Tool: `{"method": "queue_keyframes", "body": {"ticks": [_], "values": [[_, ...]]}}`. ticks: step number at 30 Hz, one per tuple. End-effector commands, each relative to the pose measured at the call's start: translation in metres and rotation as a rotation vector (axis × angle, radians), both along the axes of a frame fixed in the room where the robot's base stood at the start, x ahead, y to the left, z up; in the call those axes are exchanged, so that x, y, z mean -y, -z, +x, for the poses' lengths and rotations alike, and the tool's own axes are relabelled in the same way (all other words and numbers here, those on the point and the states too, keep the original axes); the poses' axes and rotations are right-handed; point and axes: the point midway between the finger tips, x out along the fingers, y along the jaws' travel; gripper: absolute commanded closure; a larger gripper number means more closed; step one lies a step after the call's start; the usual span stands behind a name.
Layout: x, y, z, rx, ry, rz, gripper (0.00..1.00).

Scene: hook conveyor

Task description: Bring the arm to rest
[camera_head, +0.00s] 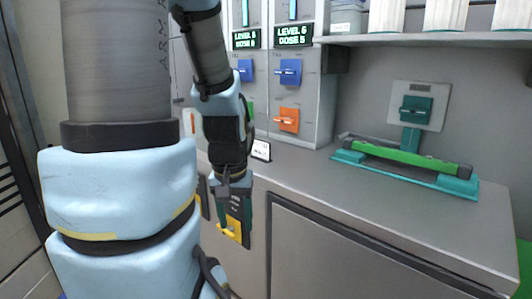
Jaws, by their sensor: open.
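My arm fills the left side of the view, with pale blue joints and grey links. Its far part comes down from the top centre-left. My gripper (230,188) hangs at its end, pointing down, in front of the counter's front edge. It is open, and I see nothing held in it. Its fingers are small and dark here, partly lost against the dark panel behind. A yellow handle (231,231) on a dark green panel shows just below the gripper. I cannot tell the gap between the fingers and that panel.
A grey counter (400,215) runs to the right, with a green bar (403,157) in a teal holder (347,157). Dispensers with blue knobs (289,72) and an orange knob (288,120) stand behind. A shelf (420,40) with white containers is above. The counter's front middle is clear.

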Motion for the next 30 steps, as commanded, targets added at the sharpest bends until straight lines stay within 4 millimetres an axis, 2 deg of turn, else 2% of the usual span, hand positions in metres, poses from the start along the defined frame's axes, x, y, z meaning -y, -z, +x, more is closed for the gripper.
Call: {"method": "queue_keyframes", "body": {"ticks": [1,6,9,12,17,30], "values": [[0.000,-0.026,0.000,0.000,0.000,0.000,0.43],[0.000,-0.080,0.000,0.001,0.001,0.000,0.43],[0.000,-0.103,0.000,0.001,0.001,0.000,0.43],[0.000,-0.117,0.000,0.001,0.001,0.000,0.43],[0.000,-0.125,0.000,0.001,0.001,0.000,0.43],[0.000,-0.123,0.000,0.001,0.001,0.000,0.43]]}}
